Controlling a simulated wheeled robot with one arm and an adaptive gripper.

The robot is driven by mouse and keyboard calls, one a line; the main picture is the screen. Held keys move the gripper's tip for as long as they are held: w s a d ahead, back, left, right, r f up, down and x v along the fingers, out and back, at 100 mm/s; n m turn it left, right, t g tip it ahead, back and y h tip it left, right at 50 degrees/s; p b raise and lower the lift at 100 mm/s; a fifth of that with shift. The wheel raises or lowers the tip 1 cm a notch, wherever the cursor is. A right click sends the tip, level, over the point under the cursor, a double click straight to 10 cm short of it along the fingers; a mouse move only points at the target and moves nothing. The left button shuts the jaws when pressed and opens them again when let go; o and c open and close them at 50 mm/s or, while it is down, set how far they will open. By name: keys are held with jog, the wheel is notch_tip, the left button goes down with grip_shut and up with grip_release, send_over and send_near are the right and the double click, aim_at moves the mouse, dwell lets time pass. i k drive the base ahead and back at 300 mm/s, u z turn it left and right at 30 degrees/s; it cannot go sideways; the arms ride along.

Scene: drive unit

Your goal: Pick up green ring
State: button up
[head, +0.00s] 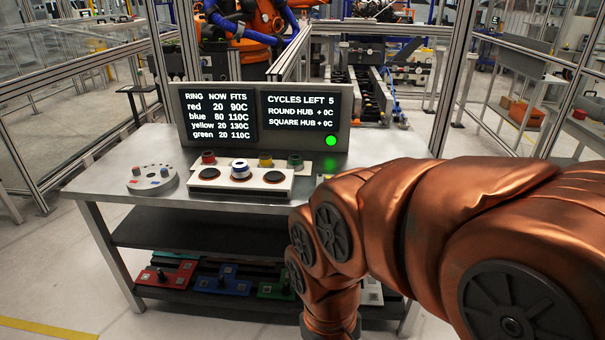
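The green ring (295,160) is small and dark green. It is at the back right of the white block fixture on the metal table (150,150). No gripper touches it in this view. My copper-coloured arm comes in from the right and bends down past the table's front right, and my gripper is out of the picture.
Red (208,157) and yellow (265,159) rings stand left of the green one; a blue-and-white piece (240,166) is in front. A round white plate (152,178) is at left. A display panel (262,117) stands behind. Coloured plates lie on the lower shelf (150,291).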

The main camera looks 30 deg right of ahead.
aim_at(294, 161)
jog(key=u, duration=0.05)
jog(key=k, duration=0.7)
jog(key=z, duration=0.85)
jog(key=i, duration=1.15)
jog(key=u, duration=0.55)
jog(key=i, duration=1.1)
jog(key=u, duration=1)
